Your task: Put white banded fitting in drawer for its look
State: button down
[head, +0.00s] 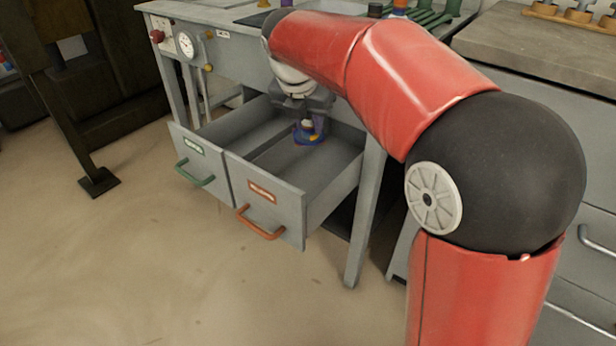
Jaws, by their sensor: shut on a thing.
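My gripper (309,128) points down into the open right drawer, towards its back. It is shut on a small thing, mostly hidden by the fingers. A pale patch (307,123) shows between the fingers, with blue-purple and a bit of yellow just below. I take the pale part for the white banded fitting, but its band is not clear. The right drawer (263,207) has an orange handle and an orange label. The left drawer (201,168) beside it has a green handle and a green label, and is also open. I cannot tell whether the held thing touches the drawer floor.
The drawers hang under a grey bench (228,14) with a gauge (185,44) and a red button on its left corner. Green and orange items stand on the bench top. Another grey cabinet (545,60) stands to the right. The floor (180,270) in front is clear.

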notch_tip(320, 180, down, 14)
jog(key=b, duration=0.3)
jog(key=shift+f, duration=0.2)
jog(key=shift+r, duration=0.1)
jog(key=c, duration=1.2)
grip_release()
jog(key=shift+o, duration=0.2)
